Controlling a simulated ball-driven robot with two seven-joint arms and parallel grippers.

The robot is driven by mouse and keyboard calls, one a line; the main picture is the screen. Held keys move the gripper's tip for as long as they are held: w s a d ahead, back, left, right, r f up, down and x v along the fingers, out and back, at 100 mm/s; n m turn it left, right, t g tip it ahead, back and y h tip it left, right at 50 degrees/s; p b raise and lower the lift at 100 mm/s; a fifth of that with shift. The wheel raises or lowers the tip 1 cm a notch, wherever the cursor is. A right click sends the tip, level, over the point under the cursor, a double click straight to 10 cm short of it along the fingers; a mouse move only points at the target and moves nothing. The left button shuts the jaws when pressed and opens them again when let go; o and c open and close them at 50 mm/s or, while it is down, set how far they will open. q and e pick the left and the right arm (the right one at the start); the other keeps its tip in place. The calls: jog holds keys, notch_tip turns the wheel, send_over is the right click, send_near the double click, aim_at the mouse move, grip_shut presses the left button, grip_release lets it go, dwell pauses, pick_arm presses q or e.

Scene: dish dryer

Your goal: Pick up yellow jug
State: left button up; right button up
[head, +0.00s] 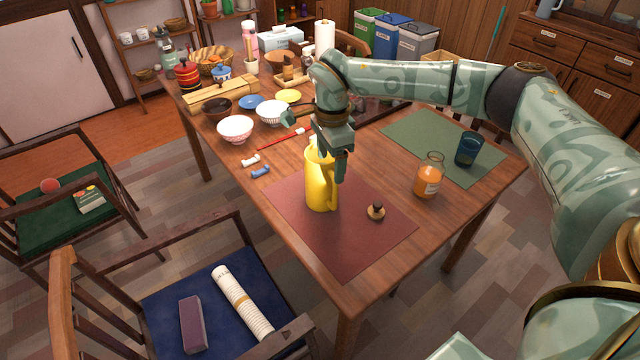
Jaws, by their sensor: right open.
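The yellow jug (319,188) stands upright on a dark red placemat (372,240) near the front of the wooden table. My right gripper (335,165) is at the top of the jug, pointing down, with a finger in front of the handle side. It is open. The gripper hides part of the jug's rim and handle, and I cannot tell whether the fingers touch it. My left gripper is not in view.
A small dark-topped item (376,211) sits right of the jug. An orange jar (428,178) and a dark blue glass (467,150) stand by the green placemat (425,135). Bowls, including a pink one (235,129), stand further back left. The placemat's front is clear.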

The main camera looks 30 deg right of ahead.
aim_at(332, 177)
jog(key=shift+s+f, duration=0.1)
jog(key=shift+f, duration=0.45)
jog(key=f+b, duration=0.1)
jog(key=f, duration=0.1)
jog(key=f+b, duration=0.1)
jog(key=f, duration=0.2)
jog(key=shift+d+b, duration=0.2)
jog(key=shift+b, duration=0.1)
jog(key=shift+r, duration=0.2)
jog(key=shift+s, duration=0.1)
jog(key=c, duration=1.3)
grip_shut()
jog(key=shift+r, duration=0.15)
